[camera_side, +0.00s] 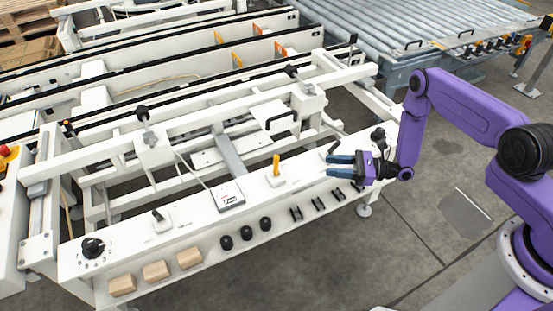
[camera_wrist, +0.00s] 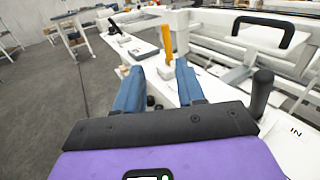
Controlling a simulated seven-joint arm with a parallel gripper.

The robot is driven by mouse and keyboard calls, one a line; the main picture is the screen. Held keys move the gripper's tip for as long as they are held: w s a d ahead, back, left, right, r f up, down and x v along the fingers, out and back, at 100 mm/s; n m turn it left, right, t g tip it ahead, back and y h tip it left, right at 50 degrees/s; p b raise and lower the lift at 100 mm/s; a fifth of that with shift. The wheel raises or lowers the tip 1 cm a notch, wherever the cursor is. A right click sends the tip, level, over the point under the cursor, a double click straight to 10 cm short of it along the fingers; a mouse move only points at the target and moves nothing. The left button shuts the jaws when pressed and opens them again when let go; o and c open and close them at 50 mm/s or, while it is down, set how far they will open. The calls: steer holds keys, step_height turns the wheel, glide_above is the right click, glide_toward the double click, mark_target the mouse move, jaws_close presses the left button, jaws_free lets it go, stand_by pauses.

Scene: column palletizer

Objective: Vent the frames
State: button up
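My gripper (camera_side: 327,165) is at the right end of a long white control beam (camera_side: 130,238), its blue fingers pointing left along it. The fingers are apart with nothing between them. A yellow lever (camera_side: 276,165) stands upright on the beam to the left of the fingertips, clear of them. In the wrist view it shows ahead, beyond the gap between the fingers (camera_wrist: 157,72). A black lever (camera_wrist: 262,85) stands close by on the right in the wrist view, near the printed word "IN". Another black lever (camera_side: 157,215) is farther left on the beam in the side view.
A labelled box (camera_side: 228,197) and a black rotary knob (camera_side: 93,247) are on the beam. The front face carries wooden blocks (camera_side: 155,271), black knobs (camera_side: 246,233) and black clips (camera_side: 318,204). A black-handled white cover (camera_side: 281,120) is behind. Grey floor in front is clear.

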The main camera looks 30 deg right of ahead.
glide_toward(276, 166)
steer(key=x, duration=0.3)
steer(key=r+x, duration=0.1)
steer(key=x, duration=0.2)
steer(key=r+x, duration=0.1)
steer(key=x, duration=0.3)
steer(key=shift+w+d, duration=0.2)
steer(key=shift+w, duration=0.1)
steer(key=shift+c, duration=0.3)
